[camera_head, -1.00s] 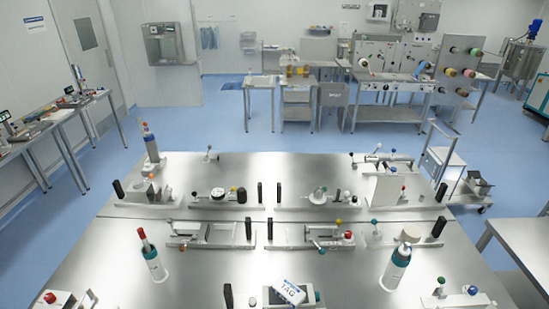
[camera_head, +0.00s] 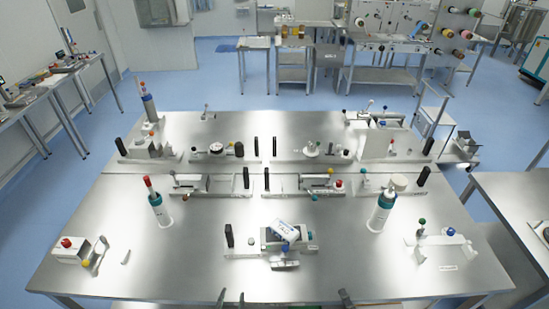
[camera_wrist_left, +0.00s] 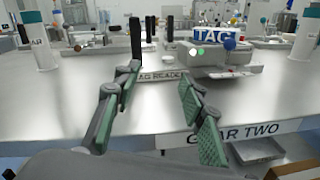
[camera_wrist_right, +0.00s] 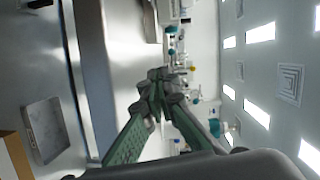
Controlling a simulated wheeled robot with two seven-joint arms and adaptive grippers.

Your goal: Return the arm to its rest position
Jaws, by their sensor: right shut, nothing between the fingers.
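My left gripper (camera_head: 231,297) shows at the bottom of the head view, by the steel table's front edge. In the left wrist view its green-padded fingers (camera_wrist_left: 159,72) are spread apart with nothing between them. They face the tag reader (camera_wrist_left: 225,55) with the TAG block on it. My right gripper (camera_head: 346,298) also shows only at the bottom edge of the head view. In the right wrist view its fingertips (camera_wrist_right: 158,80) meet with nothing held, and the picture is turned sideways. Most of both arms is hidden.
The steel table (camera_head: 120,235) carries several fixtures and posts. The tag reader (camera_head: 290,241) stands near its front middle, with white-and-teal bottles (camera_head: 158,210) (camera_head: 380,214) on both sides. A side table (camera_head: 525,205) is at the right.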

